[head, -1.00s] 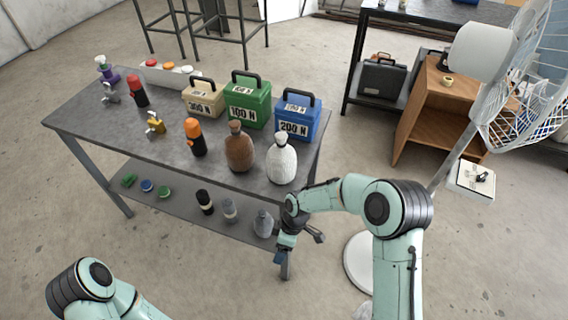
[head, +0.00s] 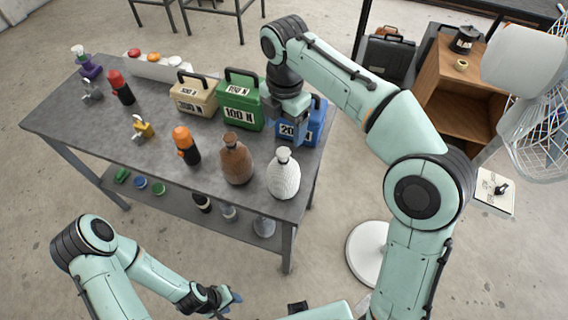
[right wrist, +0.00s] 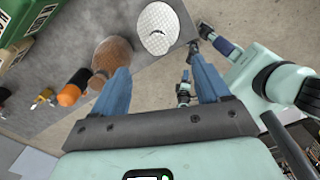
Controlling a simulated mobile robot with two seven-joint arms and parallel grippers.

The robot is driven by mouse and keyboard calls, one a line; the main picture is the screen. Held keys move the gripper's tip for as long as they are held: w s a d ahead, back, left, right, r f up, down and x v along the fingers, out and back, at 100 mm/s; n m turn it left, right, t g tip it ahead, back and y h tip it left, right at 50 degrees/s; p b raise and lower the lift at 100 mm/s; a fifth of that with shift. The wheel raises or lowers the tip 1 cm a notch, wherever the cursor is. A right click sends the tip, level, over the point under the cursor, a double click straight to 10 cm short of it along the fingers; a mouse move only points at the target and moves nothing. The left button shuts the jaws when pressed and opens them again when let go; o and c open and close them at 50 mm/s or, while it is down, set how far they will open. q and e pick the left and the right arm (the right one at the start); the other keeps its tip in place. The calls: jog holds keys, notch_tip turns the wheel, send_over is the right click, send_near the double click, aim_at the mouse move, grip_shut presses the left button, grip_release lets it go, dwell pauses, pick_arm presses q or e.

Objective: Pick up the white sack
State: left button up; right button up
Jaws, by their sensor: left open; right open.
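The white sack (head: 284,174), ribbed and narrow-necked, stands upright near the table's front right corner. In the right wrist view the white sack (right wrist: 158,27) is seen from above, beyond the fingertips and apart from them. My right gripper (head: 287,128) is over the back right of the table, in front of the blue box and partly hiding it. Its blue fingers (right wrist: 162,78) are spread and empty. My left gripper (head: 228,298) is open and empty, low in front of the table and away from the sack.
A brown sack (head: 236,160) stands close left of the white one. A green box (head: 240,103), a blue box (head: 315,122) and a beige box (head: 192,97) stand behind. An orange-topped bottle (head: 186,146) is further left. A fan base (head: 368,252) stands right of the table.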

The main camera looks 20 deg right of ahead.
aim_at(283, 152)
jog(key=f, duration=0.2)
jog(key=f+b, duration=0.1)
jog(key=f, duration=0.1)
jog(key=s+f+b, duration=0.1)
jog(key=f, duration=0.2)
jog(key=shift+a+f, duration=0.1)
jog(key=shift+w+f, duration=0.25)
jog(key=shift+f, duration=0.3)
jog(key=f, duration=0.4)
jog(key=shift+w+f+b, duration=0.4)
pick_arm(q)
jog(key=s+f, duration=0.3)
jog(key=shift+s+f, duration=0.25)
jog(key=shift+f, duration=0.15)
pick_arm(e)
grip_shut()
